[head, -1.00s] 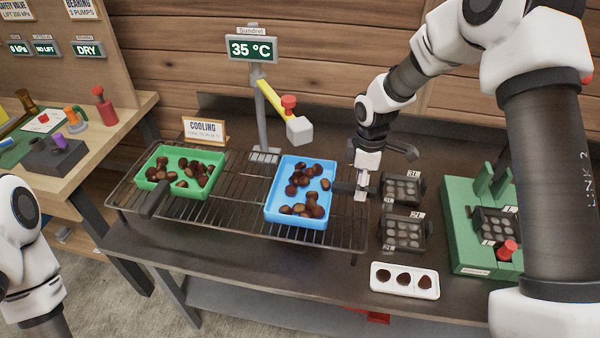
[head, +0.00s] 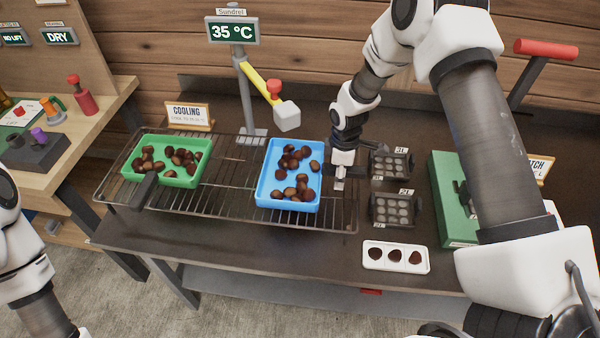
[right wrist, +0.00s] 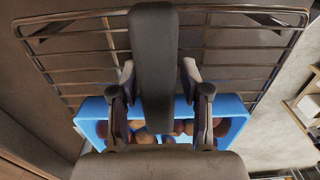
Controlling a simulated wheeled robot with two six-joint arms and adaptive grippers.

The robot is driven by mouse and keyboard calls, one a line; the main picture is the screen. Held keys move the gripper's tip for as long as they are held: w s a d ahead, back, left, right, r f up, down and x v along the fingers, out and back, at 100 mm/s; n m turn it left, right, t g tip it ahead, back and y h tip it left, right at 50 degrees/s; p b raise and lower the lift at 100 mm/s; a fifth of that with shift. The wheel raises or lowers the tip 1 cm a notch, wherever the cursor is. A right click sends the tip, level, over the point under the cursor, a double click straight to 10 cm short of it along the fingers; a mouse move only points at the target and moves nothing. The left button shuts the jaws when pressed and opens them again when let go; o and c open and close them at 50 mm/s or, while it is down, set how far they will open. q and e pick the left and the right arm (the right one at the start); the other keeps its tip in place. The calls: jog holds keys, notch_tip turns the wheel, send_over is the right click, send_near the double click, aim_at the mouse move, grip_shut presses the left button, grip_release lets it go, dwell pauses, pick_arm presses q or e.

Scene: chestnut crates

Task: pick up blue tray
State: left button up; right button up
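The blue tray (head: 262,202) sits on the wire rack in the head view, with several brown chestnuts (head: 297,190) in it. It also shows at the bottom of the right wrist view (right wrist: 95,108). Its dark handle (right wrist: 154,65) runs up the middle of that view. My right gripper (head: 339,182) is just right of the tray in the head view. In the right wrist view its fingers (right wrist: 158,75) stand on either side of the handle, open, with small gaps beside it. In the head view the gripper partly hides the handle. My left gripper is out of view.
A green tray (head: 126,172) of chestnuts, with a dark handle, sits left on the wire rack (head: 230,200). A sign post (head: 246,95) stands behind. Dark moulds (head: 395,210), a white sample tray (head: 395,267) and a green fixture (head: 450,200) are to the right.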

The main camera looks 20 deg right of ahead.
grip_shut()
